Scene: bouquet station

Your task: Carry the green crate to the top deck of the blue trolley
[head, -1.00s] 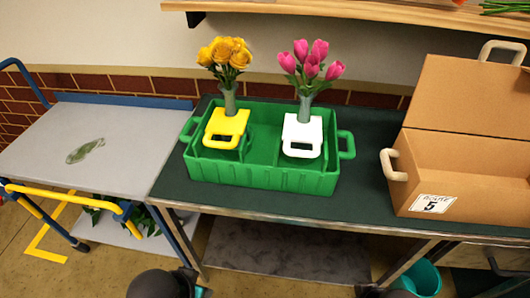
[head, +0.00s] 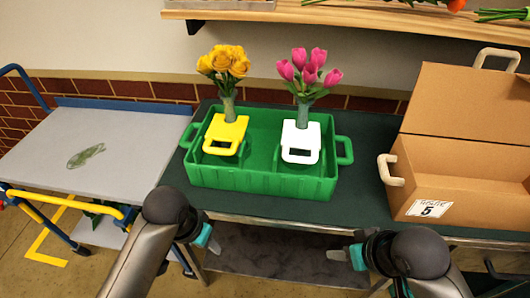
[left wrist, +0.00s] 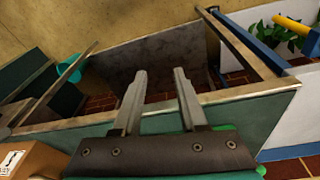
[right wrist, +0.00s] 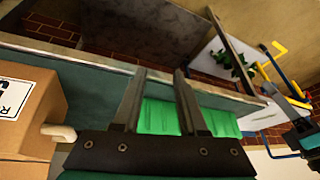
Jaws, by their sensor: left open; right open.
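The green crate (head: 262,180) stands upright on the dark green bench top, with a handle at each end. Inside it are a yellow holder (head: 226,128) with yellow roses and a white holder (head: 301,138) with pink tulips. The blue trolley's grey top deck (head: 110,135) is left of the bench. My left gripper (head: 208,240) is open and empty in front of the crate's left part. My right gripper (head: 342,254) is open and empty in front of its right part. The crate's green wall (right wrist: 160,117) shows behind the right fingers in the right wrist view.
A green streak-like thing (head: 86,155) lies on the trolley deck, otherwise clear. An open cardboard box (head: 465,180) stands close right of the crate. A wooden shelf (head: 350,14) runs above. The bench has a metal front edge (head: 270,223).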

